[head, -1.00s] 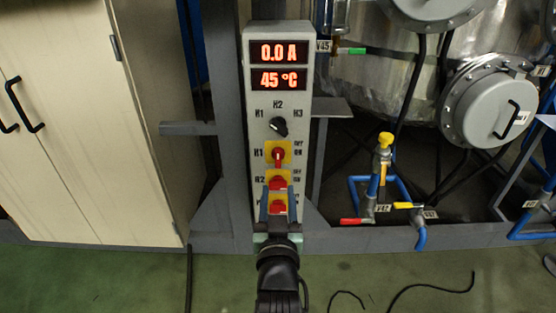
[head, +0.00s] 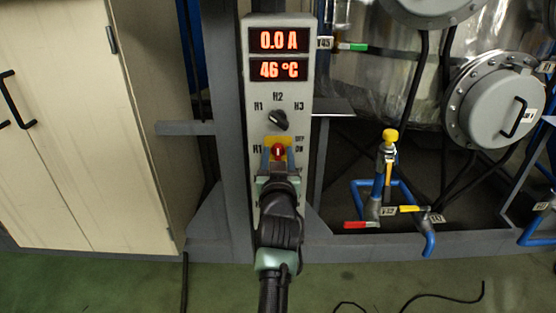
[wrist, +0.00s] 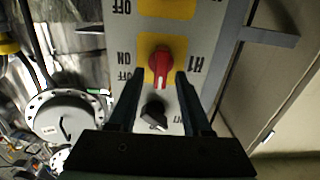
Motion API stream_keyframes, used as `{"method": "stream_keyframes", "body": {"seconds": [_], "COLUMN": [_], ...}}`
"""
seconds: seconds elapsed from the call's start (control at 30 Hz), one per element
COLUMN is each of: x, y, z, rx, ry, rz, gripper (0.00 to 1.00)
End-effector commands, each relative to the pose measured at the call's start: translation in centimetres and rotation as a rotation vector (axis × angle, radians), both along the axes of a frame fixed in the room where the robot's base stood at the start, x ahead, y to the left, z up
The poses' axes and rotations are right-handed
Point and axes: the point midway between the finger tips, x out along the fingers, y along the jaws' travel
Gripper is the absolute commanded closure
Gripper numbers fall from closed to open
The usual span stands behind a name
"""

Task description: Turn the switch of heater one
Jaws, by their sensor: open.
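The heater one switch, a red knob on a yellow plate marked H1 (head: 278,151), is on the grey control panel (head: 249,110). It also shows in the wrist view (wrist: 160,62), where its white pointer points down the picture toward the gripper's base. My gripper (head: 278,155) is open. In the wrist view its two fingertips (wrist: 160,76) lie to either side of the knob's lower part. Contact with the knob cannot be told. My gripper and arm hide the lower switches in the head view.
A black selector knob (head: 278,120) sits above the switch, below displays (head: 278,55) reading 0.0 A and 46 °C. A beige cabinet (head: 110,130) stands left. Pipes with a yellow-topped valve (head: 389,137) and a metal vessel are at right.

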Motion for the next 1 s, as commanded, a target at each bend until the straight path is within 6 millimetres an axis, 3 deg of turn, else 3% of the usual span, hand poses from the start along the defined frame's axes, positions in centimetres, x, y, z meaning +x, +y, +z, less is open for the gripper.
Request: {"method": "stream_keyframes", "body": {"seconds": [0.37,0.63,1.0], "x": [0.39,0.37,0.36], "y": [0.01,0.02,0.01], "z": [0.07,0.05,0.06], "rx": [-0.001,-0.001,0.007], "ry": [-0.001,-0.001,0.000], "rz": [0.000,0.000,0.000], "gripper": [0.51,1.00,1.00]}}
